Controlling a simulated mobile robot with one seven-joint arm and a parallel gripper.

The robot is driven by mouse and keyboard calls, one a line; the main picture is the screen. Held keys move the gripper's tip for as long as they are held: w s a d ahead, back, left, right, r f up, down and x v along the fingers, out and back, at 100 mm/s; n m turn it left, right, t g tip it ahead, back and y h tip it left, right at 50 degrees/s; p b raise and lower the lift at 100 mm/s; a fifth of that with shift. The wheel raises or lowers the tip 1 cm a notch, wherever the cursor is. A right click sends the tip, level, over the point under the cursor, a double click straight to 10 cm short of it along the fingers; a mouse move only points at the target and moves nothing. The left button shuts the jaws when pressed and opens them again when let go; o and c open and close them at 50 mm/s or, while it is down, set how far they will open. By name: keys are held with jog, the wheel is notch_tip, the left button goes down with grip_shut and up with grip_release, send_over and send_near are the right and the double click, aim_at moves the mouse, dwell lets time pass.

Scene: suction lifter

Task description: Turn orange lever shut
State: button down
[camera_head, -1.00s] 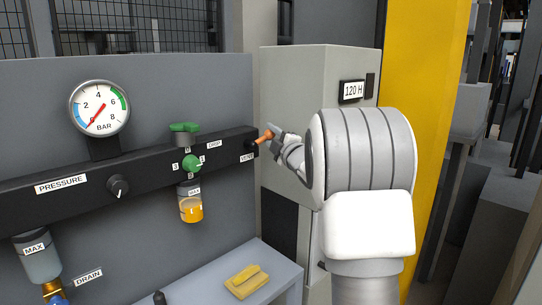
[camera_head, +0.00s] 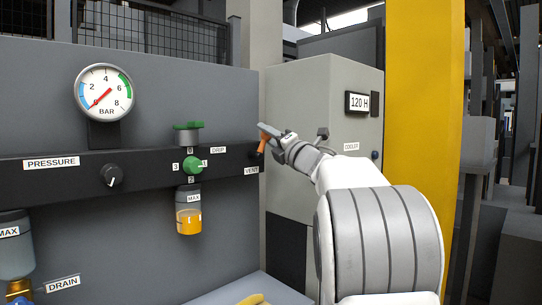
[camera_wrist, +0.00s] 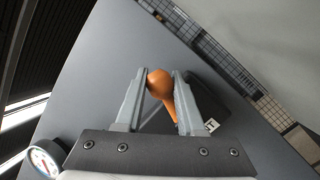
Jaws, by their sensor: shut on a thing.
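The orange lever (camera_head: 263,142) sticks out at the right end of the black manifold bar, beside the VENT label (camera_head: 251,171). In the wrist view the lever's round knob (camera_wrist: 160,84) sits between my two fingers, with its stem running down to the right toward the bar. My gripper (camera_head: 267,131) is shut on the lever near its knob end; it also shows in the wrist view (camera_wrist: 160,80). The lever's pivot is partly hidden by the gripper and the stem in the head view.
The bar carries a green drip knob (camera_head: 193,165), an oil bowl (camera_head: 188,215) and a black pressure knob (camera_head: 110,176). The gauge (camera_head: 104,93) needle points near 0. A grey cooler cabinet (camera_head: 310,140) stands close to the right, behind my arm.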

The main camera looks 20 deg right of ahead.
jog(key=shift+s+a+r+n+g+y+b, duration=0.1)
jog(key=shift+a+n+y+b, duration=0.3)
jog(key=shift+n+b, duration=0.45)
jog(key=shift+s+a+r+n+g+y+b, duration=0.15)
jog(key=shift+a+n+y+b, duration=0.25)
jog(key=shift+n, duration=0.75)
jog(key=shift+s+a+f+n+g+y+b, duration=0.1)
jog(key=shift+a+n+y+b, duration=0.15)
jog(key=shift+n+y+b, duration=0.55)
jog(key=shift+r+n+h, duration=0.1)
jog(key=shift+n+h, duration=0.2)
jog(key=c, duration=0.5)
grip_release()
jog(key=shift+s, duration=0.1)
jog(key=v, duration=1.7)
jog(key=shift+f, duration=0.25)
